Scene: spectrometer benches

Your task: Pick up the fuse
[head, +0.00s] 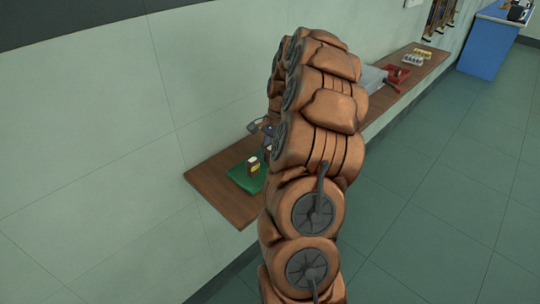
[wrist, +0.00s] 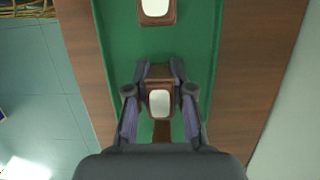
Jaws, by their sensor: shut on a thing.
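A brown block with a white face, which I take to be the fuse (wrist: 160,103), stands over the green mat (wrist: 115,62) in the wrist view. My gripper (wrist: 159,71) has one finger on each side of it and is shut on it. I cannot tell whether the fuse still touches the mat. A second, like block (wrist: 155,10) is farther up the mat, apart from my gripper. In the head view a block (head: 253,164) shows on the green mat (head: 243,180). My arm hides much of the gripper there.
The mat lies at the near end of a long wooden shelf (head: 208,180) along the wall. Farther along are a red tray (head: 398,75) and several small pale blocks (head: 417,57). A blue cabinet (head: 485,47) stands at the back right. The tiled floor (head: 430,190) is clear.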

